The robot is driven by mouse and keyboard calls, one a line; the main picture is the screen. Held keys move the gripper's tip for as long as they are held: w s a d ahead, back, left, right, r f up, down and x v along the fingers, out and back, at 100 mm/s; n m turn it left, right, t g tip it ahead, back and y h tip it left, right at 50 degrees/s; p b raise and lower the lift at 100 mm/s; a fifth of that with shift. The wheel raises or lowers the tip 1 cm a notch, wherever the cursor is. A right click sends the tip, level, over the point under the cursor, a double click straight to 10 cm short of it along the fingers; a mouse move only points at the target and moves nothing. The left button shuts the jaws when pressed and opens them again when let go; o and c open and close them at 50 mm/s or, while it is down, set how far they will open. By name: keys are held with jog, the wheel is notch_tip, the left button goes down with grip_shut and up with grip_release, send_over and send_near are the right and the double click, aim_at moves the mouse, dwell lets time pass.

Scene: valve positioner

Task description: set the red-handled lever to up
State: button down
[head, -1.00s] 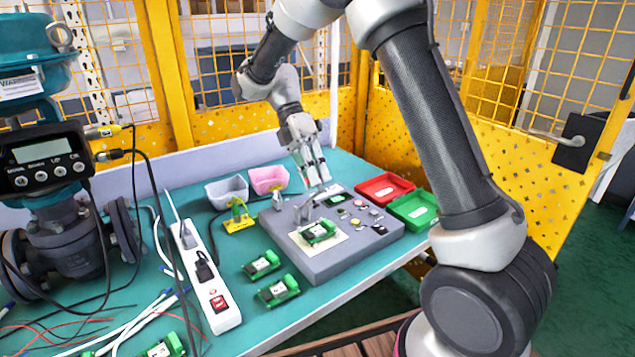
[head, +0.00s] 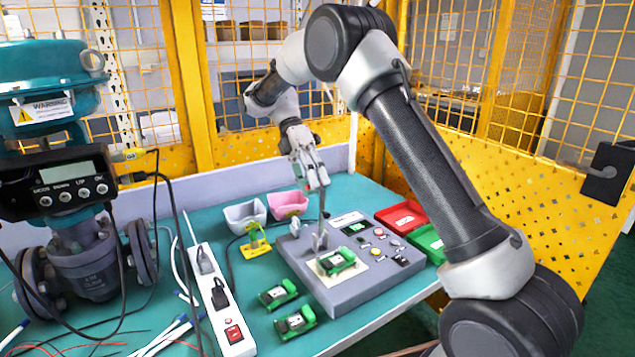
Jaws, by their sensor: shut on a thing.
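My gripper (head: 319,184) points down over the grey fixture box (head: 349,297) on the teal bench. Its fingers are shut at the top of a thin grey lever (head: 322,212), which stands nearly upright from a bracket on the box. No red handle shows on the lever; the fingers cover its upper end. A green circuit board part (head: 337,262) sits on a pale plate on the box, just in front of the lever's base.
Buttons and knobs (head: 378,232) lie right of the lever. Red (head: 402,217) and green (head: 431,243) trays stand right, grey (head: 244,216) and pink (head: 288,204) bins behind. Green modules (head: 279,294), a power strip (head: 221,301) and a valve (head: 85,262) are left.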

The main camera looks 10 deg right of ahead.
jog(key=shift+w+a+f+g, duration=0.1)
jog(key=shift+w+f+g, duration=0.05)
jog(key=shift+f, duration=0.2)
jog(key=shift+w+a+f+g, duration=0.1)
jog(key=shift+f+g, duration=0.05)
jog(key=shift+f, duration=0.2)
jog(key=c, duration=1.3)
grip_release()
jog(key=shift+c, duration=0.4)
jog(key=shift+c, duration=0.3)
